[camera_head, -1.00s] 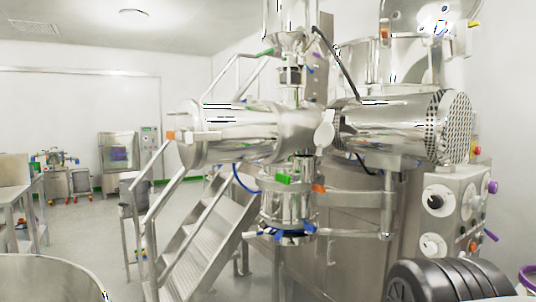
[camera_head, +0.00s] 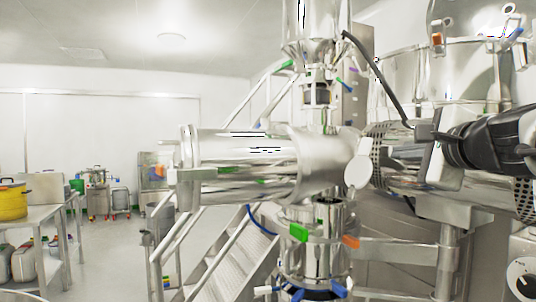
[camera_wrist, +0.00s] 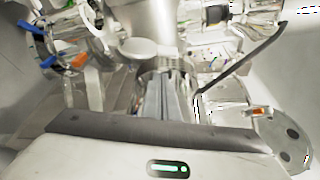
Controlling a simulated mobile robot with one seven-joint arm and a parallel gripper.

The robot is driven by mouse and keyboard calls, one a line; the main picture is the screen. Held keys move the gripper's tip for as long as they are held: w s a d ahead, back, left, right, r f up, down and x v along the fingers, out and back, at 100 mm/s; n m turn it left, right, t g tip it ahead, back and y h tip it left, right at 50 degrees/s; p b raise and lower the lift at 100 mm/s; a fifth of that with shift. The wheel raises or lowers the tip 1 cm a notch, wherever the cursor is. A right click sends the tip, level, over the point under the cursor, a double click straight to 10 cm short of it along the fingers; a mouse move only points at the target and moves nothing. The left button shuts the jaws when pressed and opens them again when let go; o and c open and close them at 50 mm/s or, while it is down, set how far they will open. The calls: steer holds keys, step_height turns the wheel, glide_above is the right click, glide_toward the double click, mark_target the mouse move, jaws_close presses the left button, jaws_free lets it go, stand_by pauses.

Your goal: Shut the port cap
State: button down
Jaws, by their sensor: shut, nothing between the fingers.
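A pale round disc (camera_head: 359,172), which looks like the port cap, stands nearly face-on at the right end of the horizontal steel cylinder (camera_head: 255,160). It also shows in the wrist view (camera_wrist: 140,47), above and left of the fingers. I cannot tell how it sits against its port opening. My gripper (camera_head: 394,149) is at the right in the head view, pointing left, a short way right of the disc and apart from it. In the wrist view my gripper's fingers (camera_wrist: 168,96) are together and empty.
A valve with green and orange clamps (camera_head: 320,240) hangs below the cylinder. A dark rod (camera_head: 378,75) slants down near my gripper. A perforated steel drum lies behind my arm. Metal stairs (camera_head: 225,265) stand left, and a table with a yellow pot (camera_head: 12,202) is far left.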

mark_target(380, 156)
steer(key=w, duration=0.6)
steer(key=w+f, duration=0.1)
steer(key=w, duration=0.2)
steer(key=shift+w+a+f+b, duration=0.1)
steer(key=shift+w+a+b, duration=0.05)
steer(key=shift+a+b, duration=0.15)
